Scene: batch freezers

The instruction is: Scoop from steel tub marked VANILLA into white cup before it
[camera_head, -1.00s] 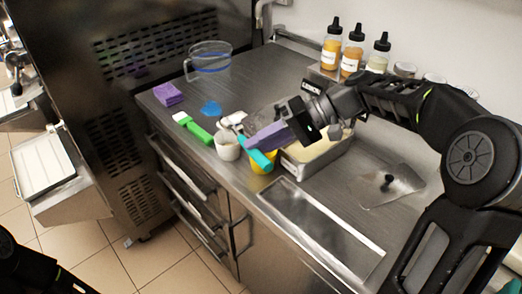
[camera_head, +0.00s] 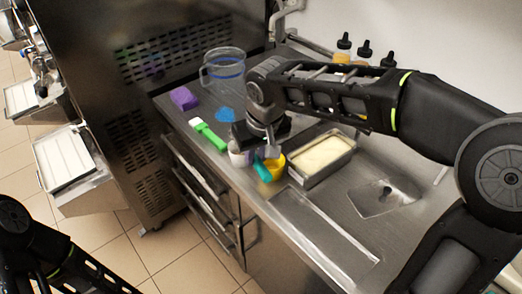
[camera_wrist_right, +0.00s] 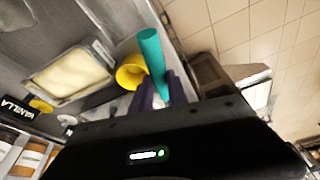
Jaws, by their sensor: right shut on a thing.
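The steel tub (camera_head: 345,160) holds pale ice cream and stands on the counter right of my right gripper. It also shows in the right wrist view (camera_wrist_right: 103,50), where a black VANILLA sign (camera_wrist_right: 14,112) stands near it. The white cup (camera_head: 238,157) stands near the counter's front edge, partly hidden by the gripper. My right gripper (camera_head: 264,152) is shut on the scoop, whose teal handle (camera_wrist_right: 152,55) sticks out past the purple fingers. My left gripper is out of view; only my left arm shows at lower left.
A green-handled spatula (camera_head: 212,137), a purple block (camera_head: 184,98) and a clear jug (camera_head: 222,74) are to the left. Bottles (camera_head: 364,50) stand behind my right arm.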

